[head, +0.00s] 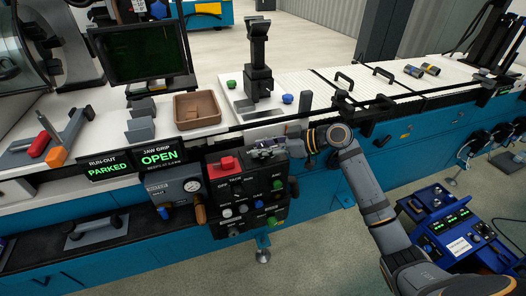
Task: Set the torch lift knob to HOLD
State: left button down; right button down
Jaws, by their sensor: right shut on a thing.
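The black control panel (249,214) hangs on the front of the bench, with several small knobs and buttons and a red block (222,165) at its upper left. My right gripper (262,151) reaches in from the right to the panel's upper right part. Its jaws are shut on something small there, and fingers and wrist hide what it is. I cannot make out the torch lift knob or a HOLD mark; the panel's lettering is mostly too small to read. My left gripper is out of view.
A gauge box (176,194) sits left of the panel, below signs reading PARKED (107,170) and OPEN (159,158). A brown bin (199,109) and black clamp post (258,62) stand on the bench. A blue machine (452,222) stands at lower right. The floor before the panel is clear.

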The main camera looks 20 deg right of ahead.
dwell(0.3)
jog(key=c, duration=1)
grip_release()
jog(key=shift+o, duration=0.2)
jog(key=shift+d, duration=0.1)
jog(key=v, duration=1.1)
jog(key=shift+s+d+r, duration=0.2)
jog(key=shift+d, duration=0.05)
